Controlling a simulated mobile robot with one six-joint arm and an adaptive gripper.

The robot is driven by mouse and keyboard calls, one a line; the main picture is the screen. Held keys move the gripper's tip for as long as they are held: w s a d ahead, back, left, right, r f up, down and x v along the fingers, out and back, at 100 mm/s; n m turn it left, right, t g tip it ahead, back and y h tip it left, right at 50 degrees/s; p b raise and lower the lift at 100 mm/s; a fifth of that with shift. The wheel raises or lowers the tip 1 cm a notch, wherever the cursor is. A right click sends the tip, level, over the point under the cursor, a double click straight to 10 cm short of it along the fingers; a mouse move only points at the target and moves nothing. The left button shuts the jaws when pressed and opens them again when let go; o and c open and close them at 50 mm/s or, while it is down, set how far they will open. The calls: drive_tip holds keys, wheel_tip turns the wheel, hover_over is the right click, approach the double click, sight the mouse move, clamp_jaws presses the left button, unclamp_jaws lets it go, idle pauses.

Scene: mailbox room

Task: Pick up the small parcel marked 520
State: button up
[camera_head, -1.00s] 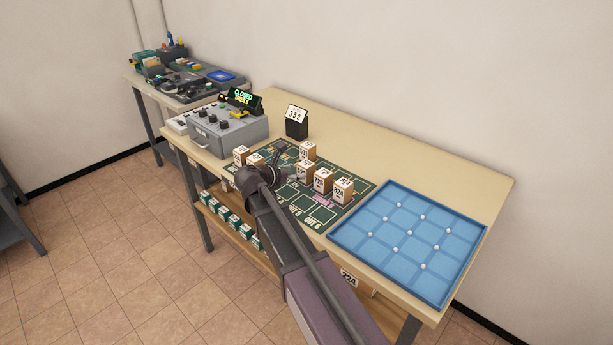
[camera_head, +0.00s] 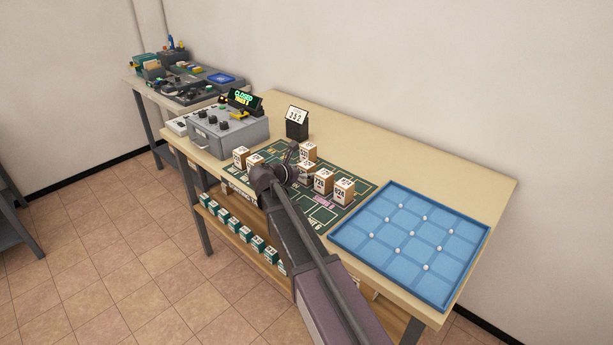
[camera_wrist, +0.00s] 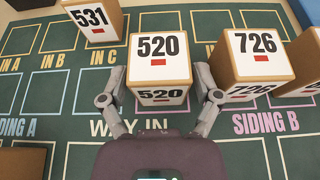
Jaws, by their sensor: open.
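The small parcel marked 520 (camera_wrist: 158,47) is a brown box with a white label and a red mark, standing upright in the middle of the wrist view. My gripper (camera_wrist: 160,97) is open, with one finger to each side of the parcel's near face. No contact is clear. In the head view, my gripper (camera_head: 292,158) is at the row of parcels, and the parcel that seems to be 520 (camera_head: 306,168) is partly hidden behind it.
Parcel 726 (camera_wrist: 258,55) stands close right of the 520 parcel, near my right finger. Parcel 531 (camera_wrist: 92,20) stands behind to the left. All are on a green marked mat (camera_wrist: 50,105). A blue tray (camera_head: 338,238) lies at right, and a grey control box (camera_head: 232,138) at left.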

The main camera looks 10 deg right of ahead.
drive_tip(key=shift+w+d+f, duration=0.2)
drive_tip(key=shift+w+d, duration=0.15)
drive_tip(key=shift+d, duration=0.05)
drive_tip(key=c, duration=1)
